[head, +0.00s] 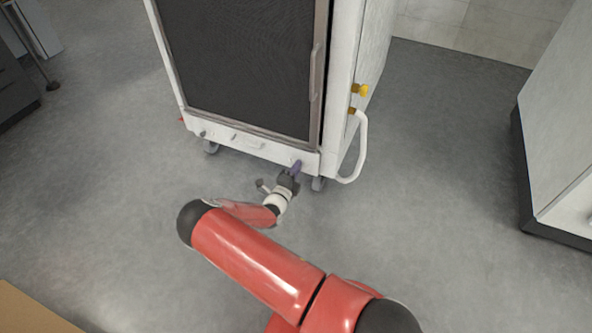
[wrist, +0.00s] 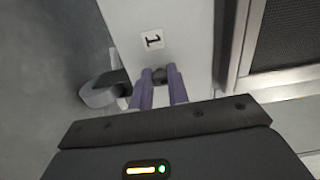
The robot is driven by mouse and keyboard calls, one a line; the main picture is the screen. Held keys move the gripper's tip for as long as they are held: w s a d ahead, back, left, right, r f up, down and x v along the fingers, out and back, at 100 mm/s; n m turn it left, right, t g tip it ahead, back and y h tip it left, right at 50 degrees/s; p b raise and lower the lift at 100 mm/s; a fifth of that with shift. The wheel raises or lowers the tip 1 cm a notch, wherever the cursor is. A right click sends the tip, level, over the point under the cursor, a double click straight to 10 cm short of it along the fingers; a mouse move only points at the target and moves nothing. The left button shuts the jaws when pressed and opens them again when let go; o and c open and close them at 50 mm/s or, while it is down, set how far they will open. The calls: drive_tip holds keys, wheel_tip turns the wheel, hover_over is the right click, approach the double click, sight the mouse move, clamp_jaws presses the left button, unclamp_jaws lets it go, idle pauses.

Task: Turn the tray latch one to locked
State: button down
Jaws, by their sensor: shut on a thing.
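The ozone washer (head: 250,70) is a white wheeled cabinet with a dark mesh door. In the head view my gripper (head: 296,167) is at the right end of the white panel below the door. In the wrist view the two purple fingers of my gripper (wrist: 160,85) are shut on a small dark knob, the tray latch (wrist: 159,75), beside a label marked "1" (wrist: 152,39). The fingers cover much of the latch, so its turn angle cannot be told.
Other small fittings (head: 234,138) sit along the same lower panel. A caster (wrist: 103,91) is near my fingers. A white cabinet (head: 565,130) stands far right; open grey floor lies between.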

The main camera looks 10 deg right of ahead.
drive_tip(key=c, duration=1.3)
unclamp_jaws()
drive_tip(key=shift+c, duration=0.2)
drive_tip(key=v, duration=0.8)
drive_tip(key=shift+p, duration=0.45)
drive_tip(key=shift+d, duration=0.1)
